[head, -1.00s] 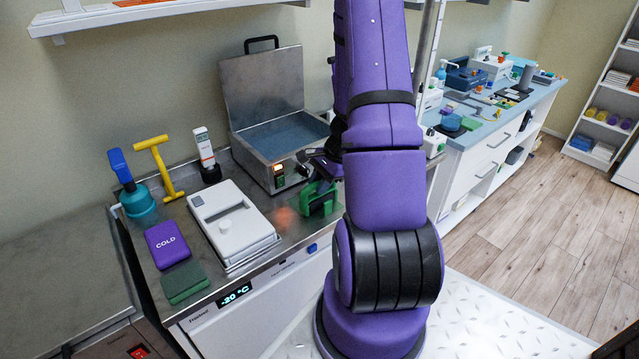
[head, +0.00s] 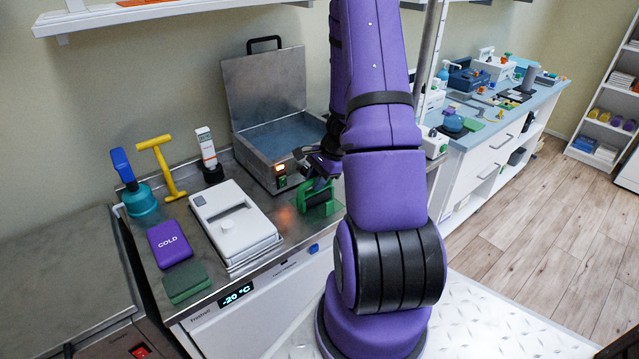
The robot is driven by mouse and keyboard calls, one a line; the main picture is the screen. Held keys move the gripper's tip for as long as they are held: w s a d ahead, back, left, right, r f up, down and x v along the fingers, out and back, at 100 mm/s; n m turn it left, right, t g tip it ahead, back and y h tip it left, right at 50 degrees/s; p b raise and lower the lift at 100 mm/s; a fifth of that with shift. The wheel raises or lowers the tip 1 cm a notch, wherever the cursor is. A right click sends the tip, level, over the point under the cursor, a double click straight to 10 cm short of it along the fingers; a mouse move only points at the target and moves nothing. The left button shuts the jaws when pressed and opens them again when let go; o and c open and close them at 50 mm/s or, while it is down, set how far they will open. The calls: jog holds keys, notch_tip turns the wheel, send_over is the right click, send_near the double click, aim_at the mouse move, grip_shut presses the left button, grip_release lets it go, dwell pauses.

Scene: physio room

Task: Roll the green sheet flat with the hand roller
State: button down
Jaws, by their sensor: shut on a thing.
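My gripper (head: 318,178) is just left of my arm, low over the right part of the steel counter. It is shut on a small green-framed tool with a dark middle, which looks like the hand roller (head: 328,204). The tool is at or just above the counter top; I cannot tell if it touches. My arm hides what lies to its right. I cannot make out a green sheet under the tool. A dark green block or pad (head: 187,283) lies at the counter's front left corner, apart from my gripper.
An open steel bath (head: 272,150) stands just behind my gripper. A white lidded box (head: 235,222) lies to its left. A purple COLD pack (head: 169,243), a yellow T-shaped tool (head: 161,166) and a teal-based blue-handled tool (head: 138,198) are farther left.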

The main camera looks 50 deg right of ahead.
jog(key=shift+w+d, duration=0.2)
jog(key=shift+w, duration=0.55)
jog(key=shift+w+d, duration=0.15)
jog(key=shift+w, duration=0.55)
jog(key=shift+w+d, duration=0.2)
jog(key=shift+w, duration=0.55)
jog(key=shift+s+a, duration=0.25)
jog(key=shift+s, duration=0.9)
jog(key=shift+s+a, duration=0.3)
jog(key=shift+s, duration=0.8)
jog(key=shift+s+a, duration=0.25)
jog(key=shift+s, duration=0.9)
jog(key=shift+w+d, duration=0.25)
jog(key=shift+w, duration=0.9)
jog(key=shift+w+d, duration=0.3)
jog(key=shift+w, duration=0.8)
jog(key=shift+w+d, duration=0.25)
jog(key=shift+w, duration=0.9)
jog(key=shift+s, duration=0.1)
jog(key=shift+s+a, duration=0.3)
jog(key=shift+s, duration=0.8)
jog(key=shift+s+a, duration=0.25)
jog(key=shift+s, duration=0.85)
jog(key=shift+s+a, duration=0.3)
jog(key=shift+s, duration=0.8)
